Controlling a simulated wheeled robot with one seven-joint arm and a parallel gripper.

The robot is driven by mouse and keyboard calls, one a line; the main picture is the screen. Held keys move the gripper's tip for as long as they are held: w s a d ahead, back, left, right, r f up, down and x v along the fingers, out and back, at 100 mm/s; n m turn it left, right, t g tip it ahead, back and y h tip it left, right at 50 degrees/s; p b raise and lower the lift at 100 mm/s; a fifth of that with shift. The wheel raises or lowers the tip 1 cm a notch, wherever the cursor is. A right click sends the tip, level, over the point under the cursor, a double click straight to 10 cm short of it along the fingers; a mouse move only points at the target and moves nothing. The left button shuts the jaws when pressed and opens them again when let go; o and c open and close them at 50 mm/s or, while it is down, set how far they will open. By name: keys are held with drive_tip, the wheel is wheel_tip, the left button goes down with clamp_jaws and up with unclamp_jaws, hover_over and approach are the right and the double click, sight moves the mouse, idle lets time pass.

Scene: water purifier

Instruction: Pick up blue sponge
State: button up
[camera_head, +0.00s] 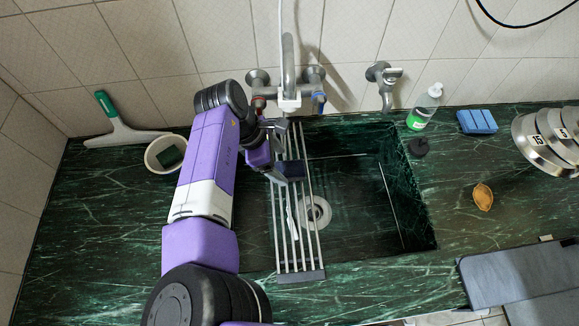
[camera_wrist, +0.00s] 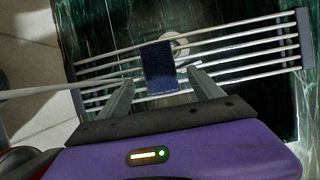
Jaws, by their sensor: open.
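A dark blue sponge (camera_wrist: 159,62) lies on the metal bar rack (camera_wrist: 245,50) over the sink. It also shows in the head view (camera_head: 289,169), partly beside my gripper's end. My gripper (camera_wrist: 160,78) is open, with one finger to each side of the sponge's near end. Whether the fingers touch it I cannot tell. In the head view my gripper (camera_head: 276,163) is above the rack's left side. A second, lighter blue sponge-like block (camera_head: 477,121) lies on the counter at the back right, well away from my gripper.
The faucet (camera_head: 289,75) stands behind the rack. A bowl (camera_head: 157,148) with a dark green block and a squeegee (camera_head: 122,133) are at left. A soap bottle (camera_head: 424,107), brown object (camera_head: 483,196) and metal discs (camera_head: 543,143) are at right. The sink's right half is uncovered.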

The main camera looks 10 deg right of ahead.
drive_tip(key=shift+x, duration=1.35)
drive_tip(key=shift+a, duration=0.2)
drive_tip(key=shift+c, duration=0.3)
drive_tip(key=c, duration=1.5)
drive_tip(key=shift+o, duration=0.2)
drive_tip(key=shift+r, duration=0.45)
drive_tip(key=v, duration=0.2)
drive_tip(key=shift+r+b, duration=0.3)
drive_tip(key=shift+a+b, duration=2.95)
drive_tip(key=shift+a, duration=5.65)
